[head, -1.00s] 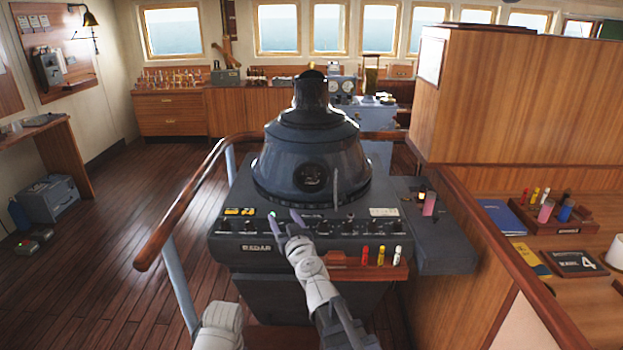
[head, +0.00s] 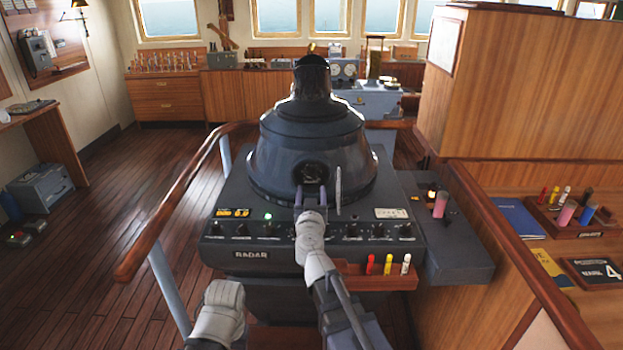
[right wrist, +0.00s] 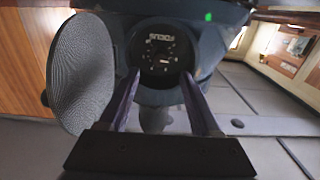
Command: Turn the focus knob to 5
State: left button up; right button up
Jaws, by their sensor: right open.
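The focus knob (head: 316,172) is a dark round dial on the front of the radar hood (head: 272,160). In the right wrist view the focus knob (right wrist: 158,50) shows its label upside down with small white marks; its setting is too small to read. My right gripper (head: 311,190) is just in front of and below the knob in the head view. In the right wrist view the right gripper (right wrist: 161,80) is open, its two fingers pointing at the knob's lower part on either side, with nothing between them. I cannot tell whether they touch it.
A thin upright disc (head: 338,190) stands right beside the knob; its broad grey face (right wrist: 82,75) fills the left of the wrist view. Below is the radar panel (head: 251,255) with a row of small knobs and a green light. A wooden rail (head: 185,200) curves at left.

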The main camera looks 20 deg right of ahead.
aim_at(312, 178)
jog(key=x, duration=0.7)
jog(key=shift+w+d+f, duration=0.1)
jog(key=shift+w, duration=0.2)
grip_shut()
